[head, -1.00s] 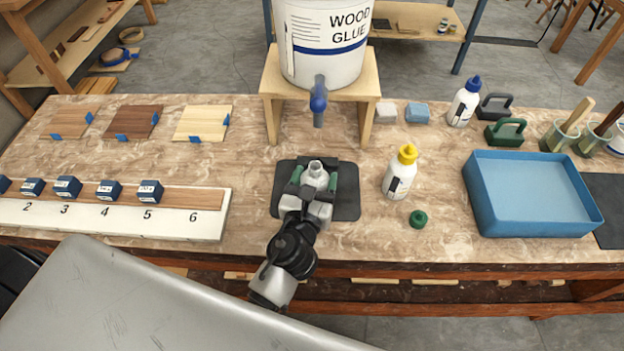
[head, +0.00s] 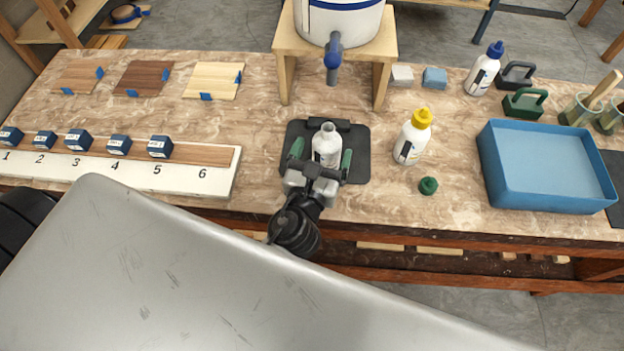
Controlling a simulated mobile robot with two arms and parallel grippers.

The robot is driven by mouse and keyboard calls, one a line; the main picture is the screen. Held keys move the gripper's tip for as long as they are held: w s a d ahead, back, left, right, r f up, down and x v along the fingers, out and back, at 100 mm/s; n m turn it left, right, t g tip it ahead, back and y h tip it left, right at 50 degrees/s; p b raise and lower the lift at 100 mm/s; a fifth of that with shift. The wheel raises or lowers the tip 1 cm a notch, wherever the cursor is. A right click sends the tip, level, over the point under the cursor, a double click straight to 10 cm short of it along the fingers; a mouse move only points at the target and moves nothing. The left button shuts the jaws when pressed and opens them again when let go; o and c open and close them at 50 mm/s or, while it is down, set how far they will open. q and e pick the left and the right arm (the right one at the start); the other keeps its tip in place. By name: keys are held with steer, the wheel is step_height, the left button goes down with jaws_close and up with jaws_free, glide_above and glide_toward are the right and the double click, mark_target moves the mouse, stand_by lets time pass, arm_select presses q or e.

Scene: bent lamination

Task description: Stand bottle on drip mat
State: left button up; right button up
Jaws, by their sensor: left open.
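A white bottle without a cap (head: 326,143) stands upright on the black drip mat (head: 357,137), under the spigot of the wood glue bucket. My left gripper (head: 320,164) is open, with one green-padded finger on each side of the bottle. Its fingers stand apart from the bottle, and the palm is on the near side of it. The bottle's lower front is partly hidden by the gripper. My right gripper does not show. A green cap (head: 428,186) lies on the bench to the right of the mat.
A bottle with a yellow cap (head: 412,137) stands right of the mat. The glue bucket's wooden stand (head: 284,78) rises behind it. A blue tray (head: 548,165) is at the right, and a numbered board (head: 222,172) at the left.

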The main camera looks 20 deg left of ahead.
arm_select(q)
steer(key=s+b, duration=0.1)
steer(key=s, duration=0.4)
steer(key=s+b, duration=0.1)
steer(key=s, duration=0.1)
steer(key=shift+s+d+f+b, duration=0.15)
steer(key=shift+s+d+b, duration=0.15)
steer(key=shift+s+d, duration=0.05)
steer(key=shift+s+r, duration=0.2)
steer(key=shift+s, duration=0.25)
